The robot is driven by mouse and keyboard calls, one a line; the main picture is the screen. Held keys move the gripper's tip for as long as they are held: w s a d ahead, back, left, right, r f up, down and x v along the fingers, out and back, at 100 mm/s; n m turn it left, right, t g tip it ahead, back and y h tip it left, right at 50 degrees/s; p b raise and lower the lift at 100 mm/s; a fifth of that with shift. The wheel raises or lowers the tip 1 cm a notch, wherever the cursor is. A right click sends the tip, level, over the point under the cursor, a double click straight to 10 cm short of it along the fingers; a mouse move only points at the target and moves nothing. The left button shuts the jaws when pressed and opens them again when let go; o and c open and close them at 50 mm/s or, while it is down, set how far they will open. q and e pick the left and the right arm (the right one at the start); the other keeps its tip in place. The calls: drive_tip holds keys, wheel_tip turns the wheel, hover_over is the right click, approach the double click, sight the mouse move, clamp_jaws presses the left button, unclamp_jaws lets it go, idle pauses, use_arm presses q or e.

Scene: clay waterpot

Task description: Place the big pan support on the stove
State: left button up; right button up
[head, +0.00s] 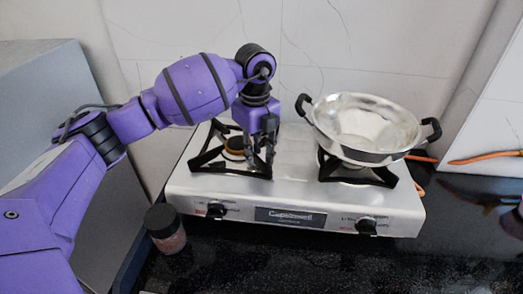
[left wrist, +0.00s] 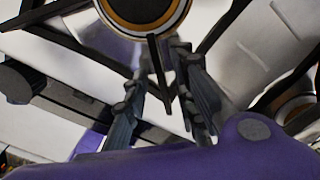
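The silver two-burner stove (head: 290,190) stands on the dark counter. A black pan support (head: 206,157) sits over its left burner, and one of its prongs (left wrist: 158,72) shows in the left wrist view. My left gripper (head: 261,158) is low at the right side of this support. In the left wrist view my left gripper's fingers (left wrist: 163,108) are apart, with the dark prong between them. I see a gap beside the prong, so no firm hold shows. Another black support (head: 383,178) lies under the pan on the right burner. My right gripper is not in view.
A steel two-handled pan (head: 364,125) stands on the right burner. A dark-lidded jar (head: 165,229) is at the stove's front left. A tiled wall is close behind. An orange hose (head: 484,157) lies at the right.

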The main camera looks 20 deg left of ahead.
use_arm(q)
wheel_tip(320, 180, up, 11)
idle(0.3)
idle(0.4)
